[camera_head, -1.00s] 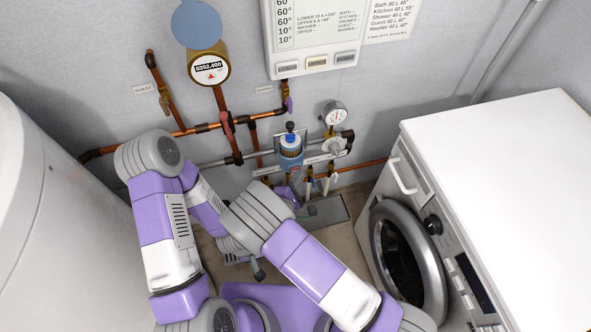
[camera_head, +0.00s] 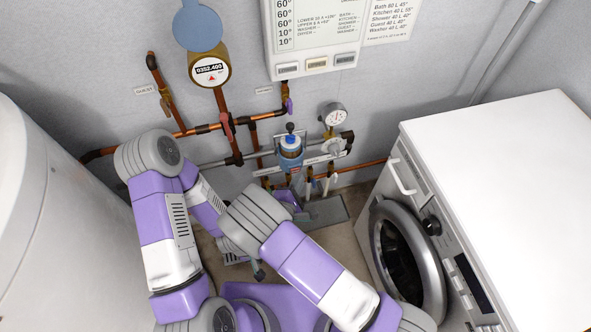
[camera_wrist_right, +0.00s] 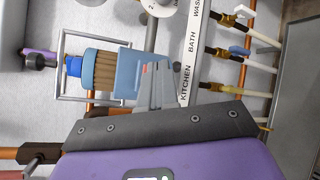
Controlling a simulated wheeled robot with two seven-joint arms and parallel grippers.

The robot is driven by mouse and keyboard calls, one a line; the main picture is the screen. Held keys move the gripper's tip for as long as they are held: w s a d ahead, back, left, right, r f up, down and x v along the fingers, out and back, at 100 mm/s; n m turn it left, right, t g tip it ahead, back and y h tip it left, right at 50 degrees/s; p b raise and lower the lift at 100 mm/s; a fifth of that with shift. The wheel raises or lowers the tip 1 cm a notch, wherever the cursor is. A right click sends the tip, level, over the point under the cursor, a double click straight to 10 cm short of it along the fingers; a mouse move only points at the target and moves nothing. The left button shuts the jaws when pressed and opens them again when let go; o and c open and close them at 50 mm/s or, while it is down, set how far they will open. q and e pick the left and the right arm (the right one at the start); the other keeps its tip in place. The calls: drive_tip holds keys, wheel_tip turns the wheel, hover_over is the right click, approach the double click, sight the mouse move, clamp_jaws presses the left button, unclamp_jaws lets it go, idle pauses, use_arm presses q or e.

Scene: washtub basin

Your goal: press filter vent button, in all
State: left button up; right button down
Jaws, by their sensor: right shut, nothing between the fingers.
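The filter (camera_head: 290,152), with a ribbed brown body, blue cap and dark knob on top, is mounted on the pipework at the back wall. It also shows in the right wrist view (camera_wrist_right: 105,70), lying sideways. I cannot tell for certain which part is the vent button; a small red mark (camera_wrist_right: 147,68) shows by the filter's blue base. My right gripper (camera_wrist_right: 157,75) is shut and empty, its fingertips at or just in front of that base; contact cannot be told. In the head view the right gripper (camera_head: 293,190) is small and partly hidden below the filter.
A pressure gauge (camera_head: 333,115) and labelled manifold (camera_wrist_right: 193,50) with valves sit beside the filter. A water meter (camera_head: 210,70) and copper pipes are left of it. A washing machine (camera_head: 480,190) stands right, a white tank (camera_head: 50,220) left.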

drive_tip(key=shift+s, duration=0.15)
drive_tip(key=shift+s+d+p, duration=0.2)
drive_tip(key=shift+s+d, duration=0.1)
drive_tip(key=shift+s, duration=0.5)
drive_tip(key=shift+s+d+p, duration=0.2)
drive_tip(key=shift+s+d, duration=0.05)
drive_tip(key=shift+s, duration=0.55)
drive_tip(key=shift+s+d+p, duration=0.2)
drive_tip(key=shift+s+d, duration=0.1)
drive_tip(key=shift+s, duration=0.5)
